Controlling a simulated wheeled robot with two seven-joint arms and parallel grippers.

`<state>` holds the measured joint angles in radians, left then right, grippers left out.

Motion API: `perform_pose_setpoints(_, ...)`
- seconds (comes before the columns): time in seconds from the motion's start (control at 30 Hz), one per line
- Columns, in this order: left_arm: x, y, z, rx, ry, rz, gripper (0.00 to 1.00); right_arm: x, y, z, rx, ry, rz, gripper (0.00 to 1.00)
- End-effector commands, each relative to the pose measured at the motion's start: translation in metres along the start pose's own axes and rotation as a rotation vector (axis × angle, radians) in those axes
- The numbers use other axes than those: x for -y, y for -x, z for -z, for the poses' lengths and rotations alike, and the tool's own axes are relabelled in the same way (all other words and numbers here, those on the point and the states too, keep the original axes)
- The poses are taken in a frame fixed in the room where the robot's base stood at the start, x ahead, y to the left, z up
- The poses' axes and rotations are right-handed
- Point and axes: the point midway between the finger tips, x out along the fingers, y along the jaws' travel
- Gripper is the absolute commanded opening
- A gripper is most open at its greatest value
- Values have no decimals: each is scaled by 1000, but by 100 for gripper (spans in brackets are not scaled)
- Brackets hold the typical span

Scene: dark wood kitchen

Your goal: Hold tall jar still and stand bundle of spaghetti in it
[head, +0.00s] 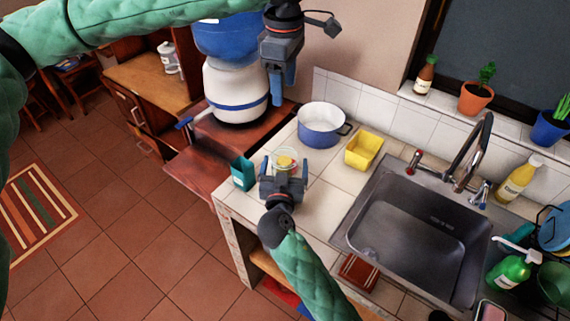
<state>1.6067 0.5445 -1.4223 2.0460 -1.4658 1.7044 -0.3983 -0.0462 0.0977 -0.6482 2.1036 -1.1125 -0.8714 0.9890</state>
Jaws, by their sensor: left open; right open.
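A clear glass jar (291,154) stands on the tiled counter left of the sink, with something yellow visible at its mouth. I cannot tell whether the yellow is spaghetti. My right gripper (285,168) is open, its fingers on either side of the jar on the near side. It hides the jar's lower part, and I cannot tell whether the fingers touch it. My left gripper (281,100) is open, pointing down, in front of the wall and beside the blue and white dispenser. Nothing shows between its fingers. No separate spaghetti bundle is recognisable.
A teal box (243,173) stands just left of the jar. A blue pot (318,127) and a yellow tub (363,148) are behind it. The water dispenser (235,88) stands on a wooden surface. The sink (418,230) lies to the right.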

Motion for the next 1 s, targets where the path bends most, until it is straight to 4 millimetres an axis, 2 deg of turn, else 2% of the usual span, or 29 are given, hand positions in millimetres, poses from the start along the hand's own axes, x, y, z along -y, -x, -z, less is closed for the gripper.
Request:
perform_pose_setpoints(0.7, 0, 0, 0, 0, 0, 0, 59, 0, 97, -1, 2, 0, 0, 87)
perform_pose_setpoints(1.0, 0, 0, 0, 0, 0, 0, 59, 0, 115, 0, 1, 0, 0, 87)
